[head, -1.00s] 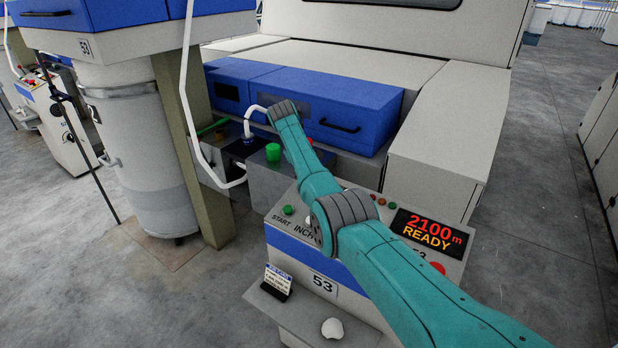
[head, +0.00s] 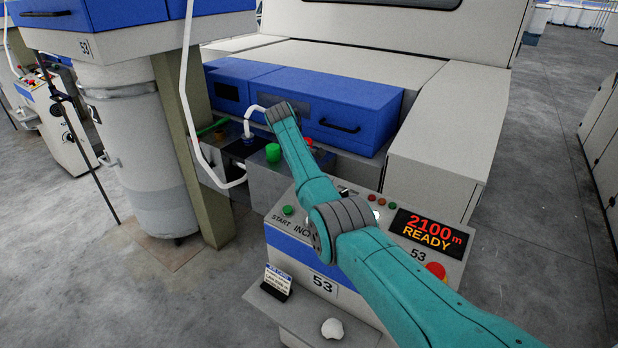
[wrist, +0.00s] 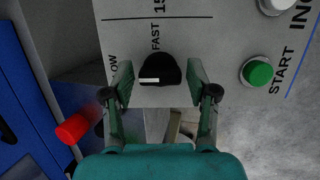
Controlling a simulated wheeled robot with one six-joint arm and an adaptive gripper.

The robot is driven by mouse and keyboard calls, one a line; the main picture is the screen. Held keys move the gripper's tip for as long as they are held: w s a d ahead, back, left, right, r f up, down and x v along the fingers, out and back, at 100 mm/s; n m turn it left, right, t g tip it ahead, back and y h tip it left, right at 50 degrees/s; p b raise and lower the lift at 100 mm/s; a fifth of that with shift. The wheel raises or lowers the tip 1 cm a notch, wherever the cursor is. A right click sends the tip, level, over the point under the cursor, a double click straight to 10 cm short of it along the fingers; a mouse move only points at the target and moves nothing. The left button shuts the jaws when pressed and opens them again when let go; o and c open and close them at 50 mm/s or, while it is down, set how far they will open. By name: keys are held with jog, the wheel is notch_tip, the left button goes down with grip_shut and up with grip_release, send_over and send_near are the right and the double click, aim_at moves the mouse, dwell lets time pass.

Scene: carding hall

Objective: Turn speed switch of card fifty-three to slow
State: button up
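The speed switch is a black knob (wrist: 160,70) with a white mark on its left half, below the printed word FAST in the wrist view. A partly covered label ending in LOW lies to its left. My gripper (wrist: 160,78) is open, one finger on each side of the knob. I see gaps between the fingers and the knob; contact cannot be told. In the head view the control panel (head: 283,225) carries the number plate 53 (head: 323,284). My arm crosses this panel and my gripper is hidden there.
A green START button (wrist: 258,72) is right of the right finger. The display (head: 429,232) reads 2100 m READY. A red button (head: 436,270) sits below it. A red cylinder (wrist: 73,129) is left of my gripper. A white lump (head: 332,328) lies on the lower ledge.

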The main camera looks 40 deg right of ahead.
dwell(0.3)
jog(key=v, duration=1.2)
dwell(0.3)
